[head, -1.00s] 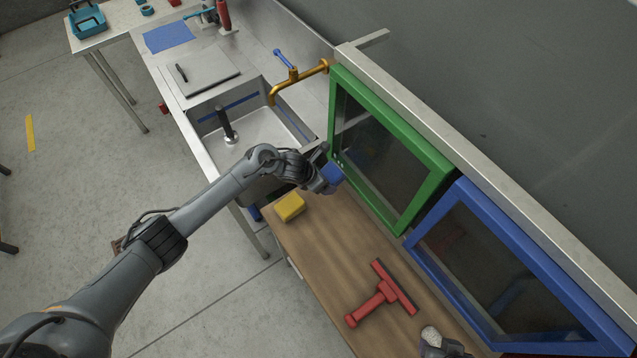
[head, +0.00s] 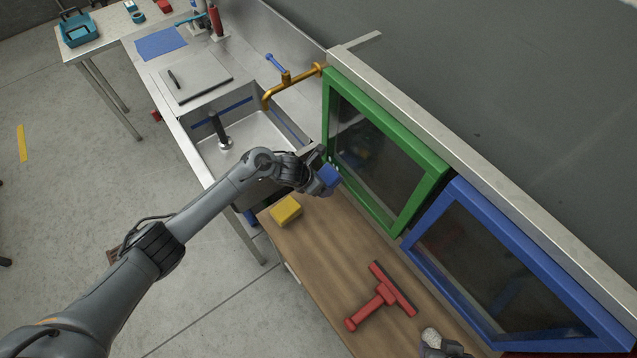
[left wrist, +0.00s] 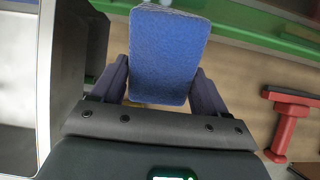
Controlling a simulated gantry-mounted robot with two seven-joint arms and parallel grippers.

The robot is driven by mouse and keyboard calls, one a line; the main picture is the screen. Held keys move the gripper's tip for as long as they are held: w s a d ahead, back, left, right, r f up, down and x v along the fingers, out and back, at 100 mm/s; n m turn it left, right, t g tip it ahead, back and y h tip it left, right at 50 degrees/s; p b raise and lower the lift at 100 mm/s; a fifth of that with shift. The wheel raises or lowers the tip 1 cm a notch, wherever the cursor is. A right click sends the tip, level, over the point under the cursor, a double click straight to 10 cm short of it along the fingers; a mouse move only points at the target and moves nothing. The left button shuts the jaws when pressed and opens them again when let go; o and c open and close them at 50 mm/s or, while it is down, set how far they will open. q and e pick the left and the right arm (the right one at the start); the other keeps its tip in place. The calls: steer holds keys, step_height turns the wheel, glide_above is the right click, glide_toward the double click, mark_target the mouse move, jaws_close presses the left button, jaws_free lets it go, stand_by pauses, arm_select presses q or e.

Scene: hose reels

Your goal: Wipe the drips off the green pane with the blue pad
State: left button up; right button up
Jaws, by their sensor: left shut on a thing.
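The green-framed pane (head: 365,165) stands upright against the rail at the back, its dark glass showing reflections. My left gripper (head: 318,178) is shut on the blue pad (head: 328,176), in front of the lower left part of the green frame. The pad also fills the upper middle of the left wrist view (left wrist: 168,55), between both fingers. I cannot tell whether it touches the pane. A few tiny pale specks, possibly drips, show on the glass just above the pad.
A yellow sponge (head: 286,210) and a red squeegee (head: 382,298) lie on the wooden bench (head: 325,255). A blue-framed pane (head: 510,265) stands right of the green one. The sink (head: 250,130) and brass tap (head: 290,85) are at the left.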

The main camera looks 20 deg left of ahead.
stand_by(0.9)
arm_select(q)
steer(key=shift+b, duration=0.3)
steer(key=shift+w+a+b, duration=0.25)
steer(key=shift+a+b, duration=0.05)
steer(key=w+a+b, duration=0.2)
steer(key=a, duration=0.1)
steer(key=shift+a, duration=0.25)
steer(key=shift+a, duration=0.1)
steer(key=s+a+p, duration=0.2)
steer(key=s+a, duration=0.1)
steer(key=s, duration=0.3)
steer(key=shift+a, duration=0.25)
